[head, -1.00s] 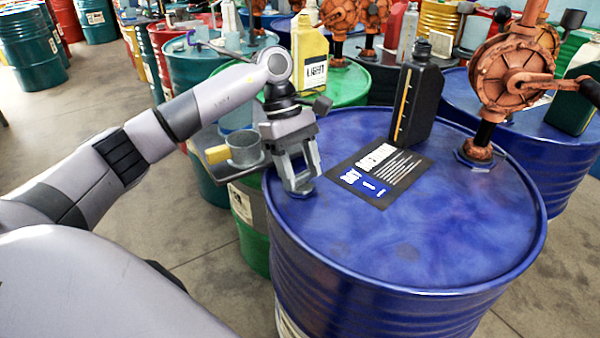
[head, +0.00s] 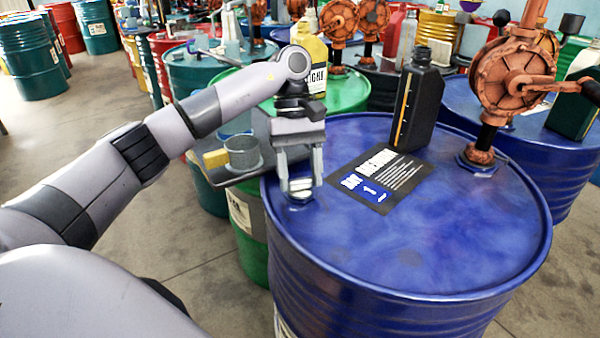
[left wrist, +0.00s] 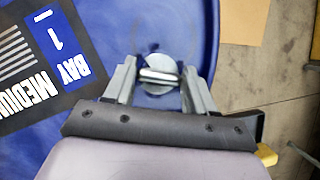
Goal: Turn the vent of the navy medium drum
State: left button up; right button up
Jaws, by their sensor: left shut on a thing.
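The navy medium drum (head: 440,240) stands at the centre right, with a black label card on its top (head: 379,180). The card reads MEDIUM, BAY 1 in the left wrist view (left wrist: 40,60). The vent (head: 300,193) is a small silver cap near the drum's left rim. In the left wrist view the vent's raised bar (left wrist: 158,74) lies crosswise between the fingertips. My left gripper (head: 301,187) comes down from above and is shut on the vent, one finger at each end of the bar (left wrist: 158,78). My right gripper is out of view.
A black oil bottle (head: 418,100) and a rusty orange hand pump (head: 500,80) stand at the back of the drum top. A grey tray with a metal cup (head: 242,153) sits left of the gripper. The front of the drum top is clear.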

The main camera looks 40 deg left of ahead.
pick_arm(q)
jog(key=o, duration=1)
jog(key=shift+o, duration=0.2)
jog(key=p+v, duration=0.1)
jog(key=v, duration=0.6)
jog(key=shift+p, duration=0.3)
jog(key=shift+r, duration=0.1)
